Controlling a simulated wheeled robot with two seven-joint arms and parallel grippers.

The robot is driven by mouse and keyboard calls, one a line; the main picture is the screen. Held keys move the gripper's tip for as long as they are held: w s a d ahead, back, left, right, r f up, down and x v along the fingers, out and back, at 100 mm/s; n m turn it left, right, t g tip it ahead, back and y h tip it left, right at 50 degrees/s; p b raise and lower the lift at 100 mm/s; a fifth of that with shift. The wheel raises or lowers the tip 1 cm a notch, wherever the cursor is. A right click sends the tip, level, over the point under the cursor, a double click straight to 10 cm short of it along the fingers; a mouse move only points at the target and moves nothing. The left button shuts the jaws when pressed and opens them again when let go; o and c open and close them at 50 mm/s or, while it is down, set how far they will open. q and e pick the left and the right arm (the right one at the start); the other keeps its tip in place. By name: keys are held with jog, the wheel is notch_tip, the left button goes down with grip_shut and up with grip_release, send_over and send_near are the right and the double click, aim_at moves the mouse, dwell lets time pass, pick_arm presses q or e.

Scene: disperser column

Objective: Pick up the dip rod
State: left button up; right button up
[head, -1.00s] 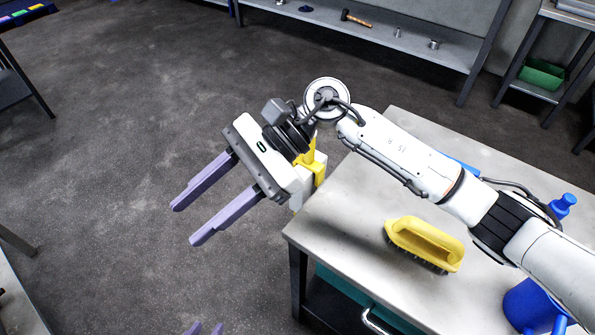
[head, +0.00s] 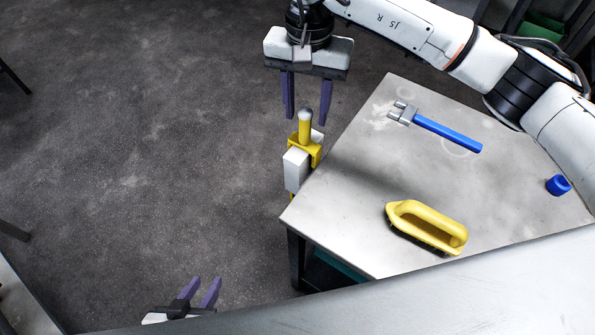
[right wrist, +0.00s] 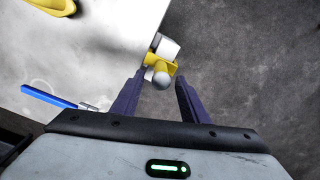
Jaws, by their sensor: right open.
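The dip rod (head: 305,129) appears as a yellow upright shaft with a grey rounded top. It stands in a yellow and white holder (head: 296,168) at the left edge of the workbench. My right gripper (head: 307,117) is open above it, fingers pointing down, with the grey top showing between the fingertips. In the right wrist view the rod's grey top (right wrist: 161,80) also lies between the open fingers (right wrist: 160,80), with no visible contact. The rod's lower part is hidden in the holder. My left gripper (head: 206,281) is open and empty at the bottom left, over the floor.
The floor left of the bench is clear. A grey surface crosses the bottom right.

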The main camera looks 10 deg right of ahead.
notch_tip(320, 180, down, 4)
jog(key=shift+a+f+p, duration=0.1)
jog(key=shift+p, duration=0.2)
grip_shut()
